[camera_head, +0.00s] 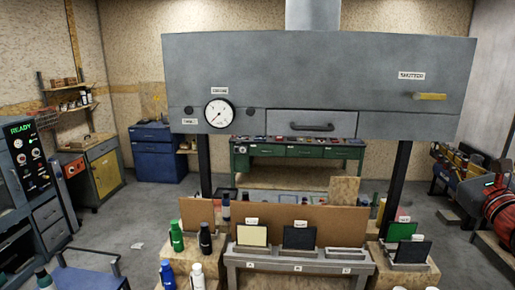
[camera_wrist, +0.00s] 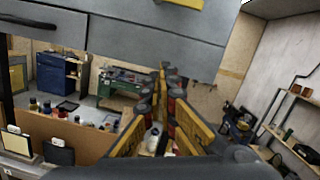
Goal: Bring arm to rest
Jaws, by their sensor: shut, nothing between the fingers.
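My gripper (camera_wrist: 163,75) shows in the wrist view, with its dark and yellow fingers brought together at the tips and nothing between them. It points out into the room, in front of the grey hood, and touches nothing that I can see. My gripper and arm are not in the head view.
A large grey hood (camera_head: 310,75) with a gauge, a drawer and a yellow handle (camera_head: 430,97) spans the middle. Below it stand a low bench (camera_head: 300,265) with panels in stands and several bottles (camera_head: 177,237). A dark machine (camera_head: 25,165) stands left; a red reel (camera_head: 500,208) is right.

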